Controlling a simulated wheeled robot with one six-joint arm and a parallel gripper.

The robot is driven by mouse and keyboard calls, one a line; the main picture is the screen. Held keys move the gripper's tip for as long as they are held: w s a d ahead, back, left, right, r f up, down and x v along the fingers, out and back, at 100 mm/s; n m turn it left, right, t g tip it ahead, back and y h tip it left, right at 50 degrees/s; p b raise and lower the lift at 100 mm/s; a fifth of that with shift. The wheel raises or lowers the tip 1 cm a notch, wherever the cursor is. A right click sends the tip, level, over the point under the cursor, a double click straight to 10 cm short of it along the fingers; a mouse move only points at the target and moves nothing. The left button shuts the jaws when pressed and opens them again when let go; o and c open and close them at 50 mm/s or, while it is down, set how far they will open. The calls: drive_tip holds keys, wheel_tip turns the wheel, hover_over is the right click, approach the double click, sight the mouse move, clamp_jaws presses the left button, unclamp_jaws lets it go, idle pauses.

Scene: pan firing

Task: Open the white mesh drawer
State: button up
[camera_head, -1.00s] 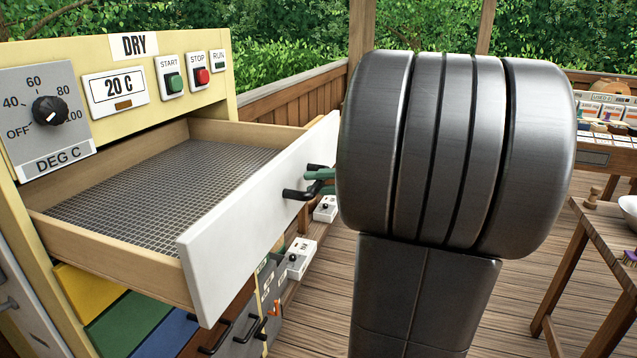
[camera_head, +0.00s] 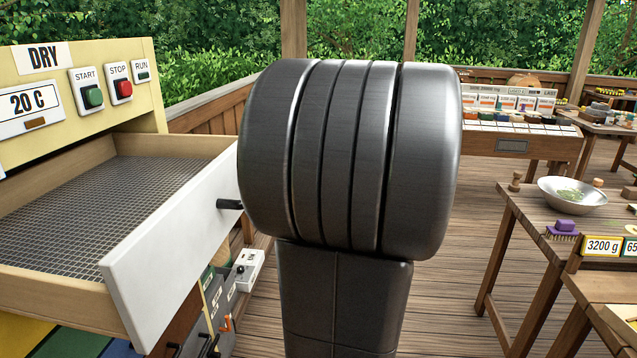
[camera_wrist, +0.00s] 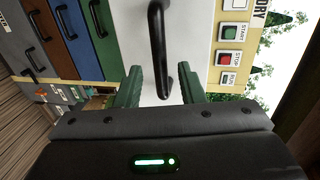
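The white mesh drawer (camera_head: 155,250) stands pulled well out of the cream cabinet in the head view, with its grey wire mesh floor (camera_head: 90,200) exposed. One end of its black handle (camera_head: 229,204) shows beside my arm, which hides the rest. In the wrist view the black bar handle (camera_wrist: 157,35) stands out from the white front. My gripper (camera_wrist: 160,74) is open, with its green fingers apart on either side of the handle's near end. I see a gap between each finger and the bar. The head view hides my gripper behind my arm.
The cabinet's control panel (camera_head: 75,95) reads DRY and 20 C. Below the drawer are other coloured fronts with dark handles. A wooden table (camera_head: 530,225) with a metal bowl (camera_head: 572,194) stands at right. Wooden floor is clear between.

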drive_tip(key=v, duration=0.8)
drive_tip(key=shift+d, duration=0.4)
drive_tip(key=shift+r, duration=0.1)
drive_tip(key=x, duration=1.4)
drive_tip(key=shift+p, duration=0.4)
drive_tip(key=shift+d, duration=0.2)
